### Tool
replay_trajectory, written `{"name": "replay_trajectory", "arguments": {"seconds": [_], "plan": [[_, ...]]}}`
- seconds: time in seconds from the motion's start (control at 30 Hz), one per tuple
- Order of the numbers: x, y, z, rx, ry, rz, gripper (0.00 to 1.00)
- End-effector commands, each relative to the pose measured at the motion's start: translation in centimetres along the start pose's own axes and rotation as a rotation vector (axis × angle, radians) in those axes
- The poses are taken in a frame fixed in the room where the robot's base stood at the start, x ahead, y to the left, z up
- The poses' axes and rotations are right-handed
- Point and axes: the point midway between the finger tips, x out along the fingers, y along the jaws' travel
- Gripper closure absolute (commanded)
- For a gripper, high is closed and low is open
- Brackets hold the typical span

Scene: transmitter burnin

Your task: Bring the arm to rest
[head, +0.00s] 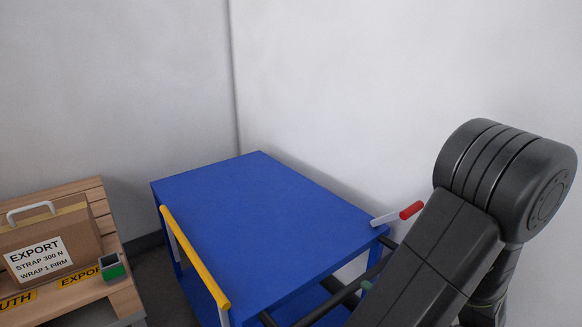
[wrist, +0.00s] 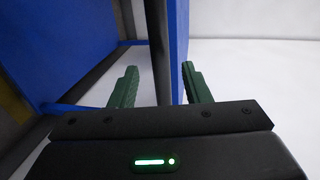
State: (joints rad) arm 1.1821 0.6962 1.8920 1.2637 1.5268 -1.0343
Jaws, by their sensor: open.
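In the wrist view my gripper (wrist: 160,88) shows two green fingers set apart, with nothing between them that I can see held. Blue panels and a blue post of the cart stand just beyond the fingers; whether they touch cannot be told. In the head view my dark arm is folded at the right, in front of the cart's right side. The gripper's fingers are hidden or too small to make out there.
A blue cart (head: 262,215) with a bare top, a yellow handle (head: 194,257) and a red-tipped lever (head: 410,210) stands against the corner walls. At left, a wooden pallet (head: 125,298) bears a brown box (head: 50,244) labelled EXPORT and a small green-and-black item (head: 112,267).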

Motion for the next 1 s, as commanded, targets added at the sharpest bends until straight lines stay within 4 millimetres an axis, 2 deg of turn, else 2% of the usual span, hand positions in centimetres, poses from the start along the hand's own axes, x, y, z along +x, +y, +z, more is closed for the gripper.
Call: {"name": "replay_trajectory", "arguments": {"seconds": [0.2,0.43,0.63,1.0], "plan": [[3.8,0.1,0.1,-0.001,-0.004,-0.001,0.57],[6.6,0.1,0.0,-0.002,-0.001,-0.001,0.57],[7.6,-0.1,0.0,-0.001,0.0,-0.002,0.57],[7.7,-0.1,0.0,-0.001,0.0,-0.001,0.57]]}}
